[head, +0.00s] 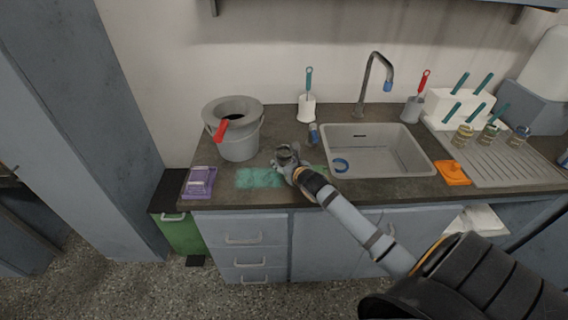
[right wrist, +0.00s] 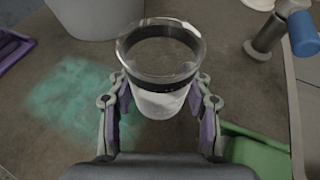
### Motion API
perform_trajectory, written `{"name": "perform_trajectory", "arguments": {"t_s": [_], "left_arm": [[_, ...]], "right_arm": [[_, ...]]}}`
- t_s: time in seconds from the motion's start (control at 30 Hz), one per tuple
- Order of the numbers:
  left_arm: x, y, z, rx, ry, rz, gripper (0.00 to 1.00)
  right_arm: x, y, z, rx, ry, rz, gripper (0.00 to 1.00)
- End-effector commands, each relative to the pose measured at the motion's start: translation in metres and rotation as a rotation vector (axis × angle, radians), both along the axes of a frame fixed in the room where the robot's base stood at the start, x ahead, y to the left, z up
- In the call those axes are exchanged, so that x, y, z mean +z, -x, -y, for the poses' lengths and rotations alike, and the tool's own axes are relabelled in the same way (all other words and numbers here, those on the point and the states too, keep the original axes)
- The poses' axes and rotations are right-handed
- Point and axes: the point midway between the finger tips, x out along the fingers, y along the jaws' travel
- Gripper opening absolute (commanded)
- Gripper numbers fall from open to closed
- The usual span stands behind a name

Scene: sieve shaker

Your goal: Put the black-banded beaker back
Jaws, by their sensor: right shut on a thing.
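The black-banded beaker (right wrist: 160,75) is clear glass with a black band below its rim and something whitish in its lower part. My right gripper (right wrist: 160,103) is shut on it, with a finger on each side, and the beaker looks upright. In the head view the right gripper (head: 287,163) and beaker (head: 286,152) are over the counter, left of the sink. Whether the beaker touches the counter I cannot tell. My left gripper is not in view.
A teal patch (head: 260,178) lies on the counter. The sink (head: 376,150) is to the right, with several glasses (head: 463,136) on the drainboard (head: 500,165). A green thing (right wrist: 255,150) lies right of the beaker.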

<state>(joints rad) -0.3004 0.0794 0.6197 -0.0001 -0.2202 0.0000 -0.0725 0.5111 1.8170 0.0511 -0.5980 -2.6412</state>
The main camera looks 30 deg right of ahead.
Motion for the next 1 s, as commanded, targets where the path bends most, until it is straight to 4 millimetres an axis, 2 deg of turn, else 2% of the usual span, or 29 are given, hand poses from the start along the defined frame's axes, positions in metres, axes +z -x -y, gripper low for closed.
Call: {"name": "perform_trajectory", "arguments": {"t_s": [0.37, 0.4, 0.57, 0.9, 1.0], "left_arm": [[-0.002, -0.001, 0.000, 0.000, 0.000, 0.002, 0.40], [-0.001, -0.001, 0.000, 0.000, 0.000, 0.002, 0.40], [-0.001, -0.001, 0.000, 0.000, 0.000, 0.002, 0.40], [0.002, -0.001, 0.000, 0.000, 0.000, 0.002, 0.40], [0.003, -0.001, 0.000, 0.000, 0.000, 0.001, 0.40]], "right_arm": [[-0.006, 0.000, 0.000, 0.001, 0.001, 0.002, 0.12], [-0.006, 0.000, 0.000, 0.001, 0.002, 0.002, 0.52], [-0.006, 0.000, 0.000, 0.000, 0.001, 0.002, 0.72], [-0.001, 0.000, 0.000, 0.002, 0.002, 0.003, 0.72], [0.002, 0.014, -0.001, 0.002, 0.007, -0.001, 0.72]]}}
